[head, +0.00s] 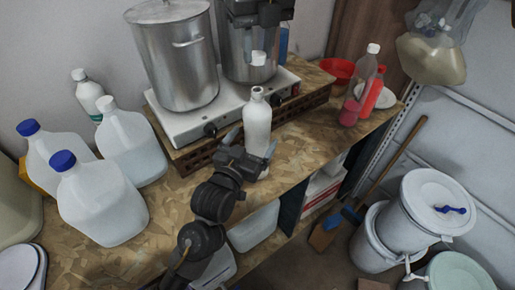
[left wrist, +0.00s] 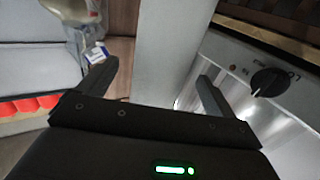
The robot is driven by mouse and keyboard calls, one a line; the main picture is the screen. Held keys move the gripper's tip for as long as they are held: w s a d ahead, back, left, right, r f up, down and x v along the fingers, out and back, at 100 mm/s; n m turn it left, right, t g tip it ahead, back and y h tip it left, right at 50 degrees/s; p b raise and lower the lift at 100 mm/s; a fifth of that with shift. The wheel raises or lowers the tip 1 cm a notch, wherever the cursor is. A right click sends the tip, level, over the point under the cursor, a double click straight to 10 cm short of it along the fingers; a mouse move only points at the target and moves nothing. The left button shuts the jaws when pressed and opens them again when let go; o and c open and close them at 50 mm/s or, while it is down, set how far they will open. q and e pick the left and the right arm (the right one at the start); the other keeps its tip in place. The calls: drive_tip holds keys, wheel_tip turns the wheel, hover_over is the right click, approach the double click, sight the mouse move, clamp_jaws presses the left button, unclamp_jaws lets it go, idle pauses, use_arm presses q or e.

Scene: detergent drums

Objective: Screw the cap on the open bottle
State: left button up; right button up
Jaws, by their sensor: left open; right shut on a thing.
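The open white bottle (head: 257,120) stands upright near the front edge of the wooden counter, its mouth uncovered. My left gripper (head: 251,146) is open, with one finger on each side of the bottle's body. In the left wrist view the bottle (left wrist: 163,55) shows as a pale column between the spread fingers; I cannot tell whether they touch it. My right gripper (head: 258,47) comes in from the top and is shut on a small white cap (head: 258,59). The cap is above the bottle's mouth, apart from it in the picture.
A hot plate (head: 186,124) with two steel pots (head: 178,65) stands behind the bottle. Several jugs (head: 103,205) and a white capped bottle (head: 88,95) are at the left. A red bowl (head: 337,69) and a pink bottle (head: 364,88) are at the right.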

use_arm(q)
drive_tip(key=x, duration=0.4)
drive_tip(key=shift+w, duration=0.15)
use_arm(e)
drive_tip(key=shift+w+f, duration=0.1)
drive_tip(key=shift+w, duration=0.1)
use_arm(q)
drive_tip(key=shift+w, duration=0.1)
use_arm(e)
drive_tip(key=shift+s, duration=0.15)
use_arm(q)
drive_tip(key=shift+c, duration=0.4)
drive_tip(key=c, duration=1.4)
use_arm(e)
hover_over(257, 101)
drive_tip(key=w, duration=0.1)
drive_tip(key=shift+f, duration=2.4)
drive_tip(key=shift+f, duration=0.15)
drive_tip(key=shift+f, duration=0.75)
drive_tip(key=shift+f, duration=0.55)
